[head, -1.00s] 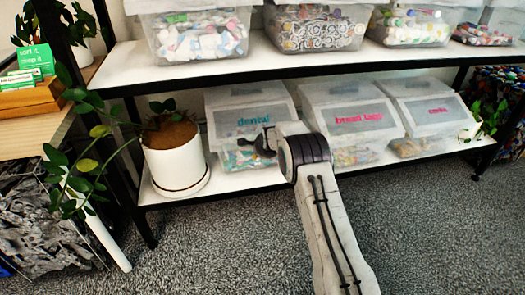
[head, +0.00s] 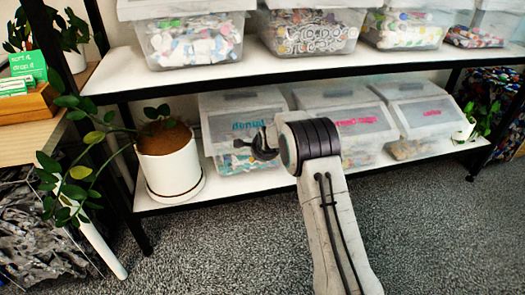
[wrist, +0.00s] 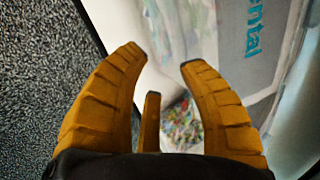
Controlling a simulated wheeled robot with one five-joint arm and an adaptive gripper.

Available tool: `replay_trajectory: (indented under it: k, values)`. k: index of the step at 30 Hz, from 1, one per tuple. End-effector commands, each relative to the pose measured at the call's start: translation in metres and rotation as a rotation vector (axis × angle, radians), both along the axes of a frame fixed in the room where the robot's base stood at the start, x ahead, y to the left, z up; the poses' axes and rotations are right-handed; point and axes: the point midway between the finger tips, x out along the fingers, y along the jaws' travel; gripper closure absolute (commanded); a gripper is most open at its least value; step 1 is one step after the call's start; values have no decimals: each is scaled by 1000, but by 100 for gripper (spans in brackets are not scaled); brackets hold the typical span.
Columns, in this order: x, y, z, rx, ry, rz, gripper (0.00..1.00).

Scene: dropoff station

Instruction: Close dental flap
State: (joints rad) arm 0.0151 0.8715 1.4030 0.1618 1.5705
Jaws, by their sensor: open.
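The dental bin (head: 222,112) is a clear box on the lower shelf with a slanted front flap (head: 262,107) marked "dental" in teal. Colourful bits show in its lower part. My gripper (head: 262,146) is in front of the bin, just below the label, and my wrist hides the bin's right side. In the wrist view, my gripper's yellow fingers (wrist: 165,58) are spread with nothing between them. The grey label panel of the flap (wrist: 240,58) is ahead and to the right, with bits (wrist: 182,125) behind clear plastic. I cannot tell how far the flap stands open, or whether the fingers touch it.
A bread tags bin (head: 368,142) and another bin (head: 420,120) stand to the right. A white plant pot (head: 170,168) stands close on the left, its leaves reaching further left. The upper shelf (head: 200,74) with more bins is overhead. Carpet (head: 220,245) in front is free.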

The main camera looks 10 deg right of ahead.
Motion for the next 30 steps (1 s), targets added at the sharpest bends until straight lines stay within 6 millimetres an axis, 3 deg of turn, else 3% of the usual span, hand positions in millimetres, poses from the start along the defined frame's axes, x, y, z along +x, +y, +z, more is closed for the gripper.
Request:
replay_trajectory:
  k: [3,12,30]
  values:
    - [-11,0,16,0,-4,0,63]
    - [-30,0,38,0,-4,0,63]
    - [-35,1,43,0,-4,0,63]
